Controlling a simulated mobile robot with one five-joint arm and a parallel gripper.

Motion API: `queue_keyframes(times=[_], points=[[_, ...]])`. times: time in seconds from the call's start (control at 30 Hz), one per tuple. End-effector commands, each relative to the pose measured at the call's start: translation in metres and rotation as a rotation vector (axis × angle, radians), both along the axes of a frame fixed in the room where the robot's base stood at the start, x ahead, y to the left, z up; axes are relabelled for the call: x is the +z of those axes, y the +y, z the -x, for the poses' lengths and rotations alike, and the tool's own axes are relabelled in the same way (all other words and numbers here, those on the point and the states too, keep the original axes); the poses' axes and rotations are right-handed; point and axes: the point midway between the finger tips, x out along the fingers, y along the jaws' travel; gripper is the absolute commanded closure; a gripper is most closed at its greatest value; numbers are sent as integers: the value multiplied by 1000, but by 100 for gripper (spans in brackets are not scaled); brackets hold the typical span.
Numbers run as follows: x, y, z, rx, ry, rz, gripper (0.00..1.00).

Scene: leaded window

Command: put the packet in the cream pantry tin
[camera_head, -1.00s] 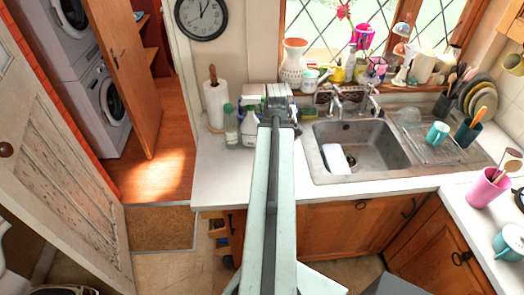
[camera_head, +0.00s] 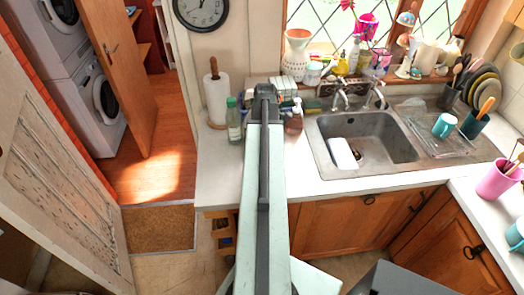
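My pale green arm (camera_head: 260,200) reaches up the middle of the picture, and its dark far end (camera_head: 265,98) is over the counter's back left part. My gripper's fingers do not show; the arm appears to hide them. I cannot make out a packet or a cream pantry tin. Several small pale and green box-like things (camera_head: 284,87) stand at the wall just behind the arm's end, partly covered by it, and I cannot tell what they are.
A green-capped bottle (camera_head: 234,122) and a paper towel roll (camera_head: 217,99) stand left of the arm. A brown bottle (camera_head: 294,119) stands right of it, before the sink (camera_head: 368,142). The front left worktop (camera_head: 217,177) is clear.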

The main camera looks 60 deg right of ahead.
Motion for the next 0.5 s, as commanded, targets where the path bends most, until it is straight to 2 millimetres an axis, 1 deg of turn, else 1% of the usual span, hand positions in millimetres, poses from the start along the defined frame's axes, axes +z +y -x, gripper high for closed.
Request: queue_keyframes(times=[0.03, 0.27, 0.4, 0.43, 0.47, 0.5], points=[[-14, 0, 0, 0, 0, 0, 86], [-10, 2, -3, 7, 0, 0, 86], [-14, 2, -4, 7, 0, 0, 86], [-13, 2, -4, 7, 0, 0, 11], [-13, 2, -4, 7, 0, 0, 3], [-13, 2, -4, 7, 0, 0, 0]])
